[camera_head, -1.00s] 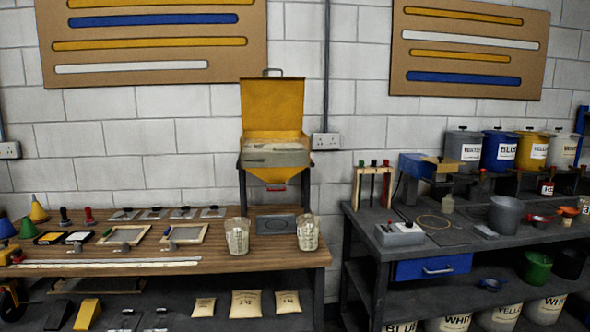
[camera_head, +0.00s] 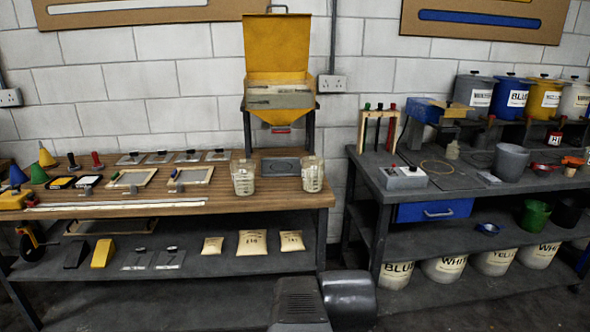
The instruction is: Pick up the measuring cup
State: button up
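Two clear measuring cups with printed markings stand upright on the wooden bench (camera_head: 130,212), near its right end. One measuring cup (camera_head: 243,178) is left of the yellow hopper's lower part and the other measuring cup (camera_head: 312,175) is to its right, close to the bench's right edge. I cannot tell which of the two the task means. Both look empty of any hold and stand apart. My gripper is not in view; only dark grey parts, likely my own arm, show at the bottom centre, in front of the benches.
A yellow hopper (camera_head: 276,46) on dark legs stands behind the cups, with a dark plate (camera_head: 281,166) beneath. Framed screens and long strips lie to the left. The right bench (camera_head: 395,183) holds a grey bucket (camera_head: 510,162) and a control box (camera_head: 404,177). A gap separates the benches.

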aim_at(242, 171)
jog(key=i+j+z, duration=0.3)
jog(key=j, duration=0.35)
jog(key=i+j+z, duration=0.3)
jog(key=j, duration=0.4)
jog(key=i+j+z, duration=0.15)
jog(key=j, duration=0.25)
jog(key=i+j+z, duration=0.15)
jog(key=j, duration=0.25)
